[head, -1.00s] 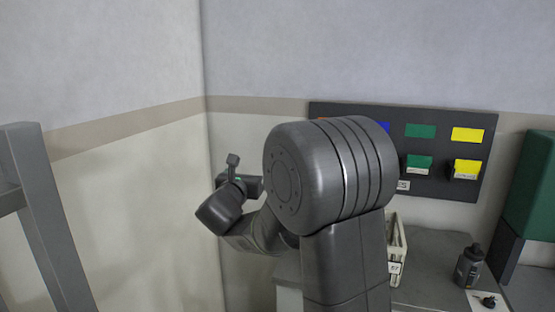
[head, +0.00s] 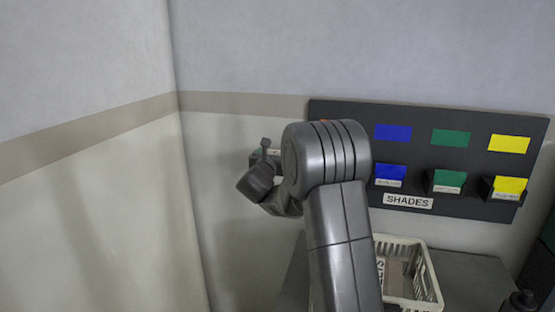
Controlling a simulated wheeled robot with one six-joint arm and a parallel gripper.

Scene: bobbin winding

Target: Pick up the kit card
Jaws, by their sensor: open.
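I cannot single out the kit card for certain. A pale lettered piece (head: 381,270) and a grey-brown flat piece (head: 396,278) show inside a white slotted basket (head: 431,280) on the bench; either could be a card, and my arm hides the basket's left part. My gripper (head: 264,151) is raised in front of the back wall, left of the shades board and well apart from the basket. It is small, partly hidden by my arm, and open. I see nothing held in it.
A dark board labelled SHADES (head: 408,201) hangs on the wall, with blue, green and yellow patches and matching holders below. The grey bench (head: 470,275) is bare right of the basket. A dark bottle top (head: 522,300) shows at lower right. The wall corner is at left.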

